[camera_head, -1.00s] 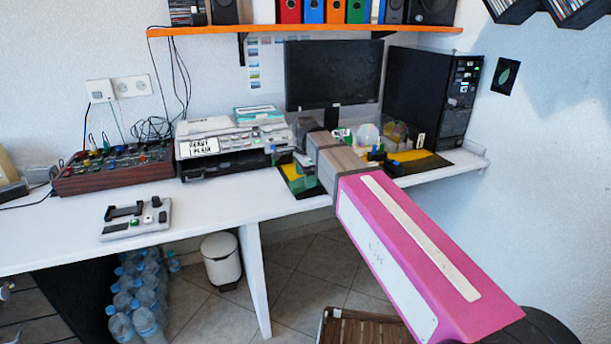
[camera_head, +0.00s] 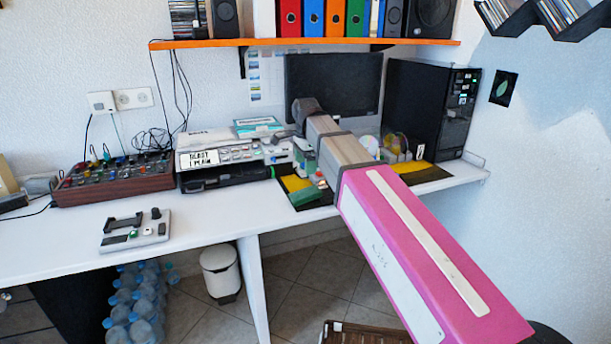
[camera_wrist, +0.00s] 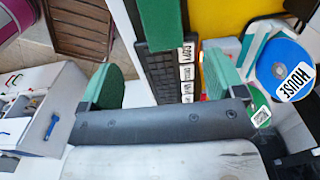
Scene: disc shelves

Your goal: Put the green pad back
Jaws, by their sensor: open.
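A long green pad (camera_wrist: 157,22) shows at the top middle of the wrist view, beside a dark board with small white labels. In the head view, a green patch (camera_head: 311,198) on the black mat, beside a yellow area, may be the same pad; it is too small to be sure. My gripper (camera_wrist: 163,82) has two green-faced fingers spread wide with nothing between them. The pad lies beyond the fingertips, roughly in line with the gap, apart from both. In the head view my gripper is mostly hidden by my arm.
A yellow area (camera_wrist: 235,18) and a blue disc labelled HOUSE (camera_wrist: 290,75) lie right of my gripper in the wrist view. A grey printer-like device (camera_head: 225,160), a monitor (camera_head: 345,82) and a black computer tower (camera_head: 430,108) stand around my arm. The white desk's left front (camera_head: 55,235) is clear.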

